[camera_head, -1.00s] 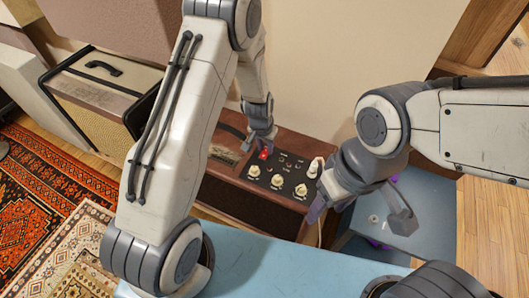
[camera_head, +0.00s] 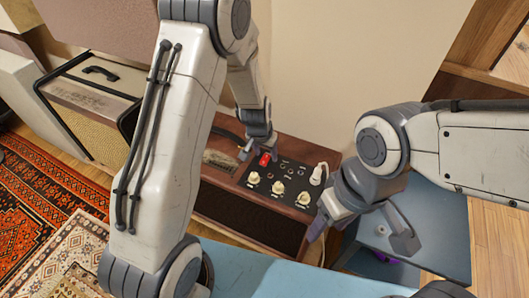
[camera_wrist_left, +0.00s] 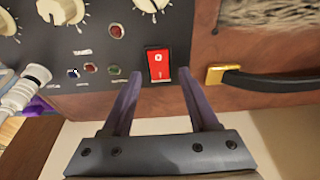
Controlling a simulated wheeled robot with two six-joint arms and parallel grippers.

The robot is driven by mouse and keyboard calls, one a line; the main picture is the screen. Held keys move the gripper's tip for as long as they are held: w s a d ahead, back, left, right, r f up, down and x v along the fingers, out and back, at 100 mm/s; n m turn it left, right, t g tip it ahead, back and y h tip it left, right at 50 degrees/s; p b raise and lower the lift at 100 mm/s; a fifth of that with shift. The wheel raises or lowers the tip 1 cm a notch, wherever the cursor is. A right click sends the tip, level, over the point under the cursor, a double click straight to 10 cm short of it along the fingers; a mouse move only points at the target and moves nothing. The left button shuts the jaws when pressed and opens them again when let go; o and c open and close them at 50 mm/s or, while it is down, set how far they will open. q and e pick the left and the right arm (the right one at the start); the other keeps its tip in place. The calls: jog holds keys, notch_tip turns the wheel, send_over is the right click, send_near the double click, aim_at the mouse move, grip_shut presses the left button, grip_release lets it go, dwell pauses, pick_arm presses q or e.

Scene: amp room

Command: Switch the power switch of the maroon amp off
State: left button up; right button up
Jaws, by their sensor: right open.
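The maroon amp (camera_head: 250,220) stands against the wall, with a black control panel on top. Its red rocker power switch (camera_head: 265,160) is at the panel's back edge; in the left wrist view the red switch (camera_wrist_left: 158,66) shows clearly. My left gripper (camera_head: 257,150) is just behind the switch. In the left wrist view this gripper (camera_wrist_left: 161,78) is open, its two fingers apart on either side of the switch's near end, with nothing between them. I cannot tell whether they touch the panel. My right gripper (camera_head: 361,236) is open and empty, to the right of the amp.
Cream knobs (camera_head: 278,188) and a white plug (camera_head: 318,174) sit on the panel. A brass-ended black handle (camera_wrist_left: 255,82) lies right of the switch in the wrist view. A tan amp (camera_head: 95,105) stands at left. A blue surface (camera_head: 270,272) is in front; a blue-grey stand (camera_head: 440,235) is at right.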

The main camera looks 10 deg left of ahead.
aim_at(262, 164)
pick_arm(q)
jog(key=p+v, duration=0.4)
jog(key=v, duration=0.6)
jog(key=shift+r, duration=0.25)
